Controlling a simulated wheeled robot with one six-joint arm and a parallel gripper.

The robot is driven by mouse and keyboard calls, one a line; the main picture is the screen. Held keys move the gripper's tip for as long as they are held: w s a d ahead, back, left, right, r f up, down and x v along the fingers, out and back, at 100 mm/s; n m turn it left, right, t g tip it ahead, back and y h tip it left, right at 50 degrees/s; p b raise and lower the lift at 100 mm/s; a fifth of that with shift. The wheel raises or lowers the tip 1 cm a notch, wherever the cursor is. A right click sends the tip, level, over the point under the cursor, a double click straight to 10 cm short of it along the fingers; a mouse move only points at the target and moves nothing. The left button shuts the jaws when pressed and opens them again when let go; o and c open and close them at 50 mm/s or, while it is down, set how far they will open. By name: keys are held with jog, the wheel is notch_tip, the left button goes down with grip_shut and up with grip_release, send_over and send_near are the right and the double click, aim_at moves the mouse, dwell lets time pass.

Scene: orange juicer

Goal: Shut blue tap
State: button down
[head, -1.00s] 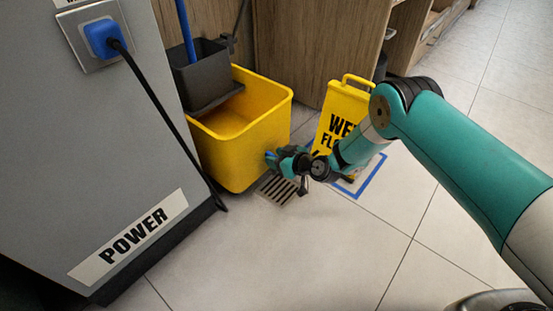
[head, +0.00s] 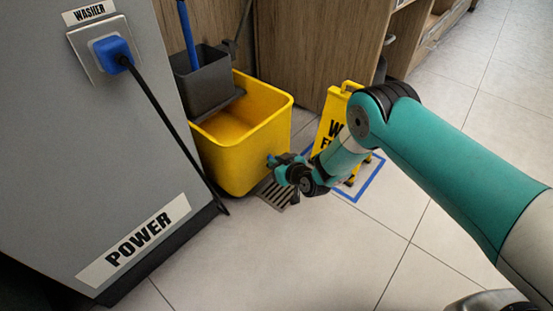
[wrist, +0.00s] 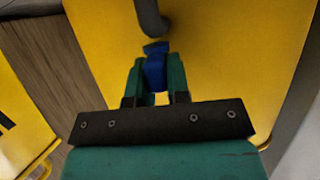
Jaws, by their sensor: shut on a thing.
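The blue tap (wrist: 155,68) is in the middle of the wrist view, in front of the yellow bucket wall and just below a grey spout or pipe. My gripper (wrist: 157,75) is shut on it, with one green finger on each side. In the head view my gripper (head: 274,162) is at the lower right corner of the yellow bucket (head: 238,160). There the tap is mostly hidden by the fingers, so its angle is hard to tell.
A floor drain grate (head: 276,193) lies below my gripper. The grey washer cabinet (head: 110,170) with a plug and cable is at left. Open floor lies in front.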

jog(key=shift+s+a+m+t+h+p, duration=0.1)
jog(key=shift+a+m+t+h+p, duration=0.1)
jog(key=shift+m+t+h, duration=0.25)
jog(key=shift+s+a+m+t+h+p, duration=0.15)
jog(key=shift+m+t+h, duration=0.1)
jog(key=shift+m+h, duration=0.3)
jog(key=m+t+h, duration=0.1)
jog(key=m+h, duration=0.1)
jog(key=h, duration=0.1)
jog(key=shift+f+m+b, duration=0.1)
jog(key=shift+m+b, duration=0.2)
jog(key=shift+m, duration=0.1)
jog(key=shift+a+m+t+h+b, duration=0.15)
jog(key=shift+m+h+b, duration=0.95)
jog(key=shift+h, duration=0.25)
jog(key=shift+a+m+t+h+b, duration=0.1)
jog(key=shift+m+t+h+b, duration=0.05)
jog(key=shift+m+h+b, duration=0.95)
jog(key=shift+m+h, duration=0.3)
jog(key=shift+h, duration=0.05)
jog(key=c, duration=1.1)
grip_release()
jog(key=shift+w, duration=0.1)
jog(key=shift+p, duration=0.3)
